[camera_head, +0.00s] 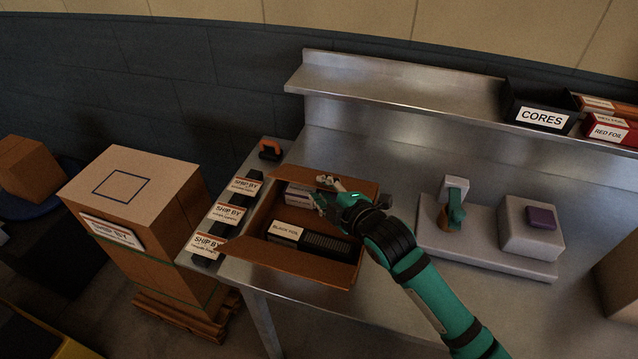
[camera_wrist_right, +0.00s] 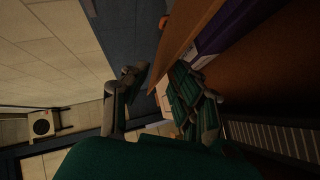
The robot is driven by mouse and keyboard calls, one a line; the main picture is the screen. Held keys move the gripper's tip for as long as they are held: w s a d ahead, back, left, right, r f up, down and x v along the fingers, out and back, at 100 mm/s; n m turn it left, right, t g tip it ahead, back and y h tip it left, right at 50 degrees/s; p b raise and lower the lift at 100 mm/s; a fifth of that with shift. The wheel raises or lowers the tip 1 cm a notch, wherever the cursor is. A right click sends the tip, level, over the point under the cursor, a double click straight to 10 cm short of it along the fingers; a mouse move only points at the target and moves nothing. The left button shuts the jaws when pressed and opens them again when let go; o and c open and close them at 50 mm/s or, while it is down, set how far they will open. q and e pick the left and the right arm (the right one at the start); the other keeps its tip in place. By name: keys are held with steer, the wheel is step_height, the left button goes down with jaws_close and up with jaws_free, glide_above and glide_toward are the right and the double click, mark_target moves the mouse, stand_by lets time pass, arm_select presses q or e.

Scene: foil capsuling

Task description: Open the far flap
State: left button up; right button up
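An open brown carton (camera_head: 258,222) stands on the steel table, with a box labelled black foil (camera_head: 286,231) and a dark ribbed block (camera_head: 326,245) inside. Its far flap (camera_head: 312,174) runs along the back edge; its exact tilt is hard to tell. The near flap (camera_head: 300,268) slopes outward at the front. My right gripper (camera_head: 326,190) is over the back of the carton, close to the far flap. In the right wrist view its fingers (camera_wrist_right: 160,92) are apart, with a brown panel edge (camera_wrist_right: 183,42) reaching between them; contact cannot be told. My left gripper is out of view.
Ship-by labels (camera_head: 228,213) lie on a dark strip left of the carton, with an orange-handled tool (camera_head: 270,149) behind. A grey fixture (camera_head: 482,240) stands to the right. A raised shelf (camera_head: 400,88) holds a cores bin (camera_head: 542,112). A taped carton stack (camera_head: 140,205) stands left.

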steer(key=shift+x, duration=1.1)
steer(key=shift+w+a+f, duration=0.1)
steer(key=shift+w+a, duration=0.05)
jaws_close()
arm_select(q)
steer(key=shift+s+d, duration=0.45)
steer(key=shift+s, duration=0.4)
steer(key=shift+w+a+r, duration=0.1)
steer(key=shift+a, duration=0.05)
